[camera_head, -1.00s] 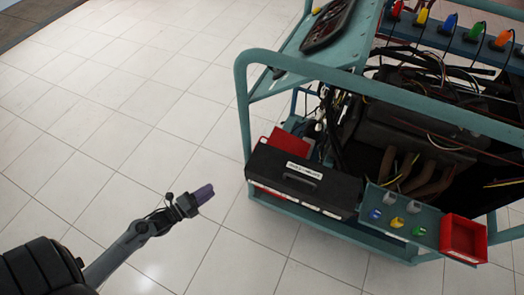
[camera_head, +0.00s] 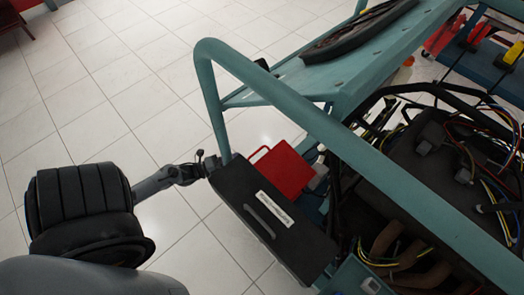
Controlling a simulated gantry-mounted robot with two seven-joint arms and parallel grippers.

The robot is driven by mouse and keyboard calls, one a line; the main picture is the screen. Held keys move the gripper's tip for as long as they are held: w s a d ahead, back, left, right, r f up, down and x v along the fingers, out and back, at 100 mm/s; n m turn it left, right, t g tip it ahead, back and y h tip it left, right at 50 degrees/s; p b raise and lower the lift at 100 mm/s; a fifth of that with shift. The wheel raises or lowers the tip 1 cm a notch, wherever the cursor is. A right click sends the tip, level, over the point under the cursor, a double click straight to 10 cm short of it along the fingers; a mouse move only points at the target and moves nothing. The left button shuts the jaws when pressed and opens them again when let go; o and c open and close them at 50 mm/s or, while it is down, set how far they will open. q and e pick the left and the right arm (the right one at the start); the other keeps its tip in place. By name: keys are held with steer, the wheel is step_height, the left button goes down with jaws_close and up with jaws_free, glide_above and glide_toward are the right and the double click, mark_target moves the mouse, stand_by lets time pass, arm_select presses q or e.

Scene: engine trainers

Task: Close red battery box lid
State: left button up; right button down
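The red battery box lid (camera_head: 283,170) shows as a flat red panel with a thin red handle loop at its left edge. It lies just behind the black case, inside the teal frame. I cannot tell for sure how far it is tilted. My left gripper (camera_head: 207,165) is at the left end of the black case, beside the frame's post and left of the lid, apart from it. Its fingertips are hidden or too small to make out, so its opening cannot be read. My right gripper is not in view.
The black case (camera_head: 245,222), with a white label and a handle, stands in front of the lid. The teal frame's rail (camera_head: 300,105) passes above and behind. Engine parts and wires (camera_head: 440,160) fill the right. The tiled floor at left is open.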

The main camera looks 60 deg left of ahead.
mark_target(256, 153)
arm_select(q)
steer(key=w+b, duration=0.1)
steer(key=w, duration=0.1)
steer(key=w+d+b, duration=0.1)
steer(key=w, duration=0.2)
steer(key=w+b, duration=0.1)
steer(key=w, duration=0.1)
steer(key=shift+w+d+f, duration=0.15)
steer(key=shift+w+d, duration=0.05)
steer(key=shift+w, duration=0.2)
steer(key=shift+w+d, duration=0.15)
steer(key=shift+w, duration=0.65)
steer(key=shift+c, duration=0.3)
jaws_close()
